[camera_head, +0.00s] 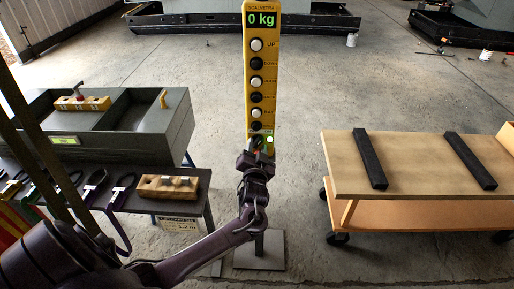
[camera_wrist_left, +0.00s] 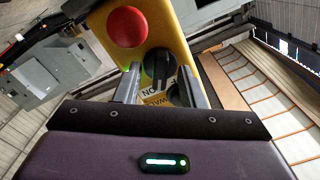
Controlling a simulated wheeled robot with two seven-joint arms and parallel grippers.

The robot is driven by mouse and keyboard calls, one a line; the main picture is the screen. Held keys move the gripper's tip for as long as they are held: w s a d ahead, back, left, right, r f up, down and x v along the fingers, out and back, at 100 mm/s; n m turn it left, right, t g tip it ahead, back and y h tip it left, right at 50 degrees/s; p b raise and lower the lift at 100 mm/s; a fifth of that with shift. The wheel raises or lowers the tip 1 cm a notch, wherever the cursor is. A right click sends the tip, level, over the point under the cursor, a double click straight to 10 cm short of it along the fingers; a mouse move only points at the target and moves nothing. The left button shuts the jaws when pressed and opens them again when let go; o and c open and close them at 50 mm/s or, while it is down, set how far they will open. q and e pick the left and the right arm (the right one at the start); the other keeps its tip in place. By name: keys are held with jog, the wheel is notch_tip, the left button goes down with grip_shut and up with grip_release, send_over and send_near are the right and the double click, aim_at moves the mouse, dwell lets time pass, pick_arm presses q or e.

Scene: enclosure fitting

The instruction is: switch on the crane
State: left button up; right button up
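The yellow crane control pendant (camera_head: 248,75) stands upright in the middle of the head view. Its green display reads 0 kg, above a column of black and white buttons. In the left wrist view, a black rotary knob (camera_wrist_left: 160,65) sits on the yellow panel beside a red button (camera_wrist_left: 127,27). A label reading ON is partly visible below the knob. My left gripper (camera_head: 257,152) is at the pendant's lower end. In the wrist view its fingers (camera_wrist_left: 160,78) are apart, one on each side of the knob, with small gaps seeming to show. My right gripper is out of view.
A wooden cart (camera_head: 425,165) with two black bars stands at right. A grey open bin (camera_head: 130,140) stands at left, above a dark bench with straps and a wooden block (camera_head: 170,188). The pendant's post rises from a floor plate (camera_head: 262,262). Concrete floor behind is mostly clear.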

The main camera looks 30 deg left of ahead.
pick_arm(q)
jog(key=b+v, duration=0.1)
jog(key=v, duration=0.6)
jog(key=shift+b, duration=0.3)
jog(key=shift+s, duration=0.1)
